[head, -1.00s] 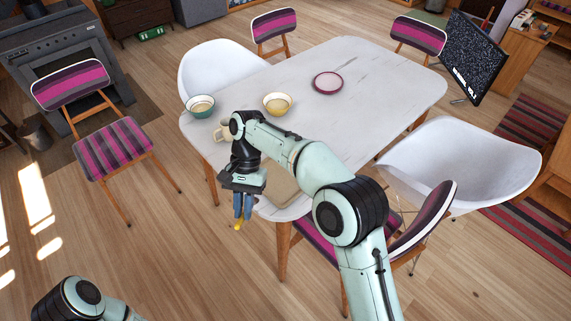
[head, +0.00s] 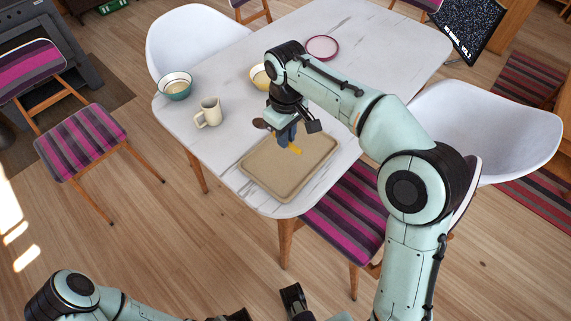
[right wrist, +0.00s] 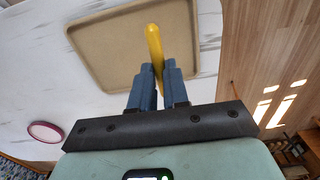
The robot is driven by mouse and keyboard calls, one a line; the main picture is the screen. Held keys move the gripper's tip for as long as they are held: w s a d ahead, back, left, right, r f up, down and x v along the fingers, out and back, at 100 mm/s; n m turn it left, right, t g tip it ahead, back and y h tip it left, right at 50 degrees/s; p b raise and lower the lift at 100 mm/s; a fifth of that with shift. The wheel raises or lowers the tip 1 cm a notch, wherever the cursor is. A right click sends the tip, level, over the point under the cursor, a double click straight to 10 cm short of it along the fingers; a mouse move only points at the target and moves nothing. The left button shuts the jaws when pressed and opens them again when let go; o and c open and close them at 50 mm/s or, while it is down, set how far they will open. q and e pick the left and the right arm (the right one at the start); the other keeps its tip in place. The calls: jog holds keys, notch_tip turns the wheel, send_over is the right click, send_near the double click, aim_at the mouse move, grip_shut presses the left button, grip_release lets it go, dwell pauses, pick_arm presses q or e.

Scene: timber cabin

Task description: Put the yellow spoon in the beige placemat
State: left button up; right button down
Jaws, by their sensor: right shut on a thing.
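The yellow spoon (head: 294,149) is between the fingers of my right gripper (head: 286,136), which is shut on it. In the right wrist view the yellow spoon (right wrist: 154,45) sticks out past the blue fingers (right wrist: 158,88). The beige placemat (head: 270,183), a tray-like rectangle with a raised rim, lies at the table's near corner. The spoon is over its far part; I cannot tell whether it touches. The placemat also shows behind the spoon in the right wrist view (right wrist: 100,45). My left arm is at the bottom left of the head view; its gripper is only partly seen at the bottom edge.
A cream mug (head: 209,113) and a teal bowl (head: 175,87) stand left of the placemat. A yellowish bowl (head: 260,77) is partly behind my right arm, and a pink-rimmed plate (head: 322,47) is farther back. A small dark brown rounded thing (head: 259,123) is beside the gripper.

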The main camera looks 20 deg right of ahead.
aim_at(286, 174)
notch_tip(286, 174, down, 15)
jog(key=b, duration=0.3)
jog(key=shift+r, duration=0.15)
pick_arm(q)
jog(key=f, duration=0.1)
jog(key=w+f, duration=0.1)
jog(key=shift+w+f+t, duration=0.1)
jog(key=shift+f+t, duration=0.2)
pick_arm(e)
jog(key=shift+r, duration=0.1)
jog(key=c, duration=1.1)
grip_release()
notch_tip(286, 174, up, 12)
jog(key=p, duration=0.2)
jog(key=shift+p, duration=0.4)
pick_arm(q)
jog(key=shift+s+r, duration=0.25)
jog(key=shift+r, duration=0.3)
jog(key=shift+s+r, duration=0.25)
jog(key=shift+r, duration=0.25)
